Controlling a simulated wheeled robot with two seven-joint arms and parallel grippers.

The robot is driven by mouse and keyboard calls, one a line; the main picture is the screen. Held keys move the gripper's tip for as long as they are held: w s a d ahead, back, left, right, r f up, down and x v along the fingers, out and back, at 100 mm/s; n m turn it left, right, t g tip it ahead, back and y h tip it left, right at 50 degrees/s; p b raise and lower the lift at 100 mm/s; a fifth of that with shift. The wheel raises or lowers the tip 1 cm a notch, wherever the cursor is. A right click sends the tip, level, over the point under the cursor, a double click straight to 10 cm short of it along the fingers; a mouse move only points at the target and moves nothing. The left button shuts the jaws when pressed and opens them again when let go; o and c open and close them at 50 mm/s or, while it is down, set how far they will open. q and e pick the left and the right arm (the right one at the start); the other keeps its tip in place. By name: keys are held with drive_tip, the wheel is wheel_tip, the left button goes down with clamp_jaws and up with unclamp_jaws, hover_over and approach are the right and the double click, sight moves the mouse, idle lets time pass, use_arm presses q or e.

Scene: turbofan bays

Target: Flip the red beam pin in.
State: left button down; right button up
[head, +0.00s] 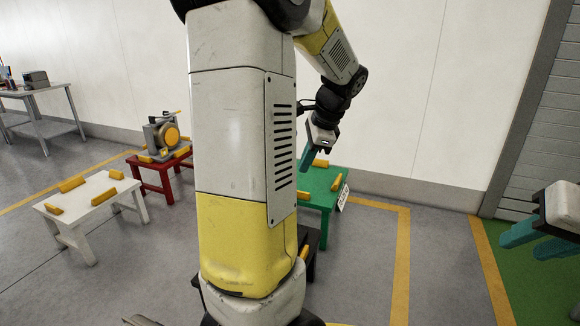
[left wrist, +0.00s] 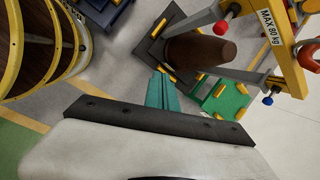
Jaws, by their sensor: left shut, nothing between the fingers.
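In the left wrist view a red round knob (left wrist: 221,27), which looks like the end of the red beam pin, sits beside the yellow beam marked "MAX 80 kg" (left wrist: 275,25). How far the pin stands out I cannot tell. My left gripper (left wrist: 161,76) is shut and empty, below and left of the knob and apart from it. In the head view my left gripper (head: 306,164) hangs by the green table (head: 322,184); the beam is not visible there. My right gripper (head: 520,242) is open and empty at the right edge.
The left wrist view also shows a blue knob (left wrist: 268,100), an orange-red hook (left wrist: 306,56), a brown cylinder (left wrist: 195,50) and a yellow-rimmed round structure (left wrist: 45,45). In the head view, a white table (head: 92,200) and a red table (head: 160,166) stand left of my arm.

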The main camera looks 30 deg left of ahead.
use_arm(q)
drive_tip(key=w+a+f+m+g+y, duration=0.1)
drive_tip(key=w+a+f+m+y, duration=0.1)
drive_tip(key=w+a+m+y, duration=0.3)
drive_tip(key=w+a, duration=0.2)
drive_tip(key=w, duration=0.1)
drive_tip(key=shift+w+f+m+g, duration=0.2)
drive_tip(key=shift+f+m+g, duration=0.1)
drive_tip(key=shift+f+g, duration=0.1)
drive_tip(key=a+r+x, duration=0.1)
drive_tip(key=r+x, duration=0.1)
drive_tip(key=x, duration=1)
drive_tip(key=shift+s+a+f, duration=0.2)
drive_tip(key=shift+a+f, duration=0.1)
drive_tip(key=shift+a, duration=0.4)
